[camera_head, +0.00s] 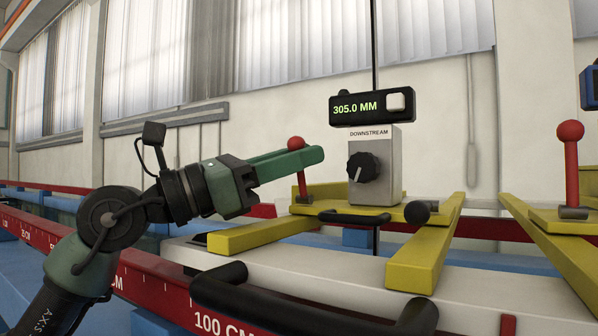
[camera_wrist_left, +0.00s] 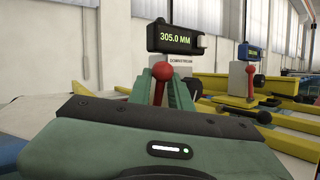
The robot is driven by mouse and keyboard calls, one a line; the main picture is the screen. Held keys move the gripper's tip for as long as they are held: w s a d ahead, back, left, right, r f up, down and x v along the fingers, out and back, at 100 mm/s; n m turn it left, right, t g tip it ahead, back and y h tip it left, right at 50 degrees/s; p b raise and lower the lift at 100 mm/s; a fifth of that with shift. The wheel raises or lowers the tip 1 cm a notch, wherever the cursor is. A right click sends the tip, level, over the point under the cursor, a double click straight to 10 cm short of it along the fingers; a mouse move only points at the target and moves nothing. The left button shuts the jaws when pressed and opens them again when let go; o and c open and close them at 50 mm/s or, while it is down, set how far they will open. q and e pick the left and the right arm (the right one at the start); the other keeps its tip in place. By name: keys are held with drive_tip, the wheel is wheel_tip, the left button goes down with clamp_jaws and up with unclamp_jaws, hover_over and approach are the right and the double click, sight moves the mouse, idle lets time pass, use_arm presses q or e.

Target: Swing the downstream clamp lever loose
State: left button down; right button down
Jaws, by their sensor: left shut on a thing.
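The downstream clamp lever is a red rod with a red ball knob (camera_head: 296,143), standing nearly upright at the left end of the yellow carriage (camera_head: 270,233). My left gripper (camera_head: 305,160) reaches in from the left, its green fingers shut around the lever just below the knob. In the left wrist view the red knob (camera_wrist_left: 162,70) shows between the two green fingers (camera_wrist_left: 160,90). The grey box labelled DOWNSTREAM (camera_head: 375,140) stands right of the lever, with a black dial knob (camera_head: 361,168). My right gripper is in neither view.
A display (camera_head: 372,107) reading 305.0 MM sits above the grey box. Another red lever (camera_head: 571,160) stands on a second yellow carriage (camera_head: 545,235) at the right. A black handle bar (camera_head: 310,300) crosses the front. The red scale rail (camera_head: 60,235) runs along the left.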

use_arm(q)
drive_tip(key=shift+r, duration=0.1)
drive_tip(key=c, duration=1.3)
unclamp_jaws()
drive_tip(key=shift+a+f, duration=0.25)
drive_tip(key=b+v, duration=0.3)
drive_tip(key=v, duration=0.4)
drive_tip(key=shift+s+a+r, duration=0.1)
drive_tip(key=shift+s, duration=0.1)
